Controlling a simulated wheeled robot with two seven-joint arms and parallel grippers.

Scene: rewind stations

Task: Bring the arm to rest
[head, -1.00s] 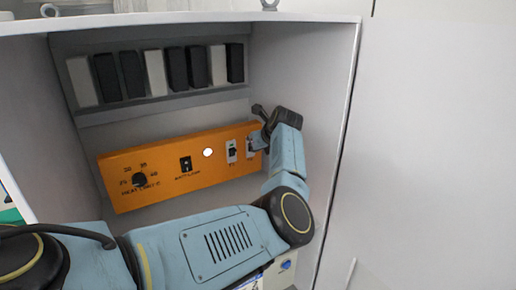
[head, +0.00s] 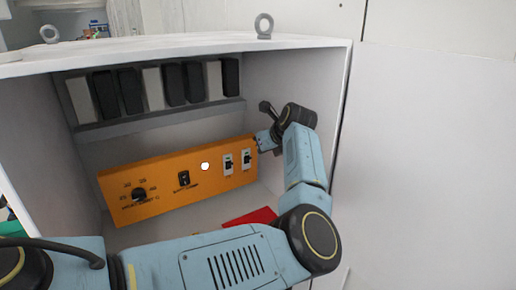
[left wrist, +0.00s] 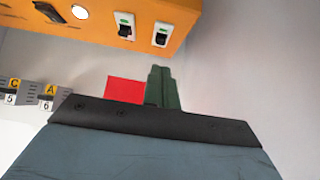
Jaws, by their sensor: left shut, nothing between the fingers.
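My left arm (head: 225,258) comes in from the left and reaches into an open white cabinet (head: 290,95). My left gripper (head: 266,141) is beside the right end of the orange panel (head: 215,180), near its rightmost switch (head: 247,159); I cannot tell how close. In the left wrist view its green fingers (left wrist: 162,88) are shut together with nothing between them. The panel and its two right-hand switches show above the fingers there. My right gripper is in neither view.
The panel also bears a black knob (head: 139,194), a dark switch (head: 184,179) and a lit white lamp (head: 205,166). A row of dark and light modules (head: 173,84) sits above. A red piece (head: 250,218) lies below the panel. The cabinet's right wall is close to my wrist.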

